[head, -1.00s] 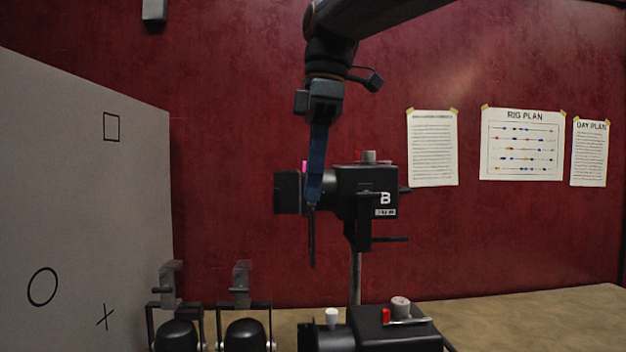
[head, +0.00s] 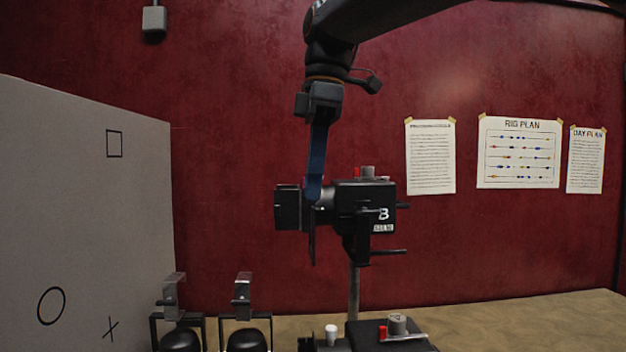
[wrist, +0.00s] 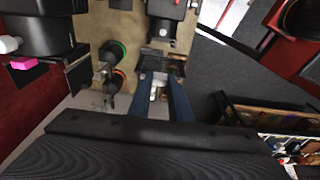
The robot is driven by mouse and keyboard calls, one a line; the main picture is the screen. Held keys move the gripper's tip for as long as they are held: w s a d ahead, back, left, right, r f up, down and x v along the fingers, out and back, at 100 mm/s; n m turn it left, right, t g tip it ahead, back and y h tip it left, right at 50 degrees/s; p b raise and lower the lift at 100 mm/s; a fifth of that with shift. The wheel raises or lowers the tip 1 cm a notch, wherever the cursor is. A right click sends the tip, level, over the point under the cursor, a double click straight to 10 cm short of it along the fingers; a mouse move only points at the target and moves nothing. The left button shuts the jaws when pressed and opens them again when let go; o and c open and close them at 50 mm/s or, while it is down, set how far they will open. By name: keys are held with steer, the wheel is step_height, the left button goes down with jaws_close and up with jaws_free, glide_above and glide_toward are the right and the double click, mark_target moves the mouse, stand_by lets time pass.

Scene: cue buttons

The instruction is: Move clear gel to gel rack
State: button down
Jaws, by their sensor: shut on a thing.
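My gripper (head: 314,195) hangs fingers-down in front of the black lamp marked B (head: 365,205) in the head view. In the wrist view its two blue fingers (wrist: 158,100) are shut on a pale tab. A thin dark-framed panel, taken as the clear gel (wrist: 164,62), extends beyond the fingertips. In the head view this panel (head: 312,240) is seen nearly edge-on, hanging below the fingers. Whether it touches the lamp cannot be told. A gel rack is not clearly identifiable; a shelf with colored items (wrist: 285,145) is at lower right in the wrist view.
A second lamp top with a white knob (head: 331,335) and a red button (head: 383,332) is below. Two clamp-like stands (head: 173,300) are at lower left, beside a grey panel (head: 85,220). A pink tab (wrist: 35,62) is at left in the wrist view.

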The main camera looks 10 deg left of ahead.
steer(key=shift+r+p, duration=1.4)
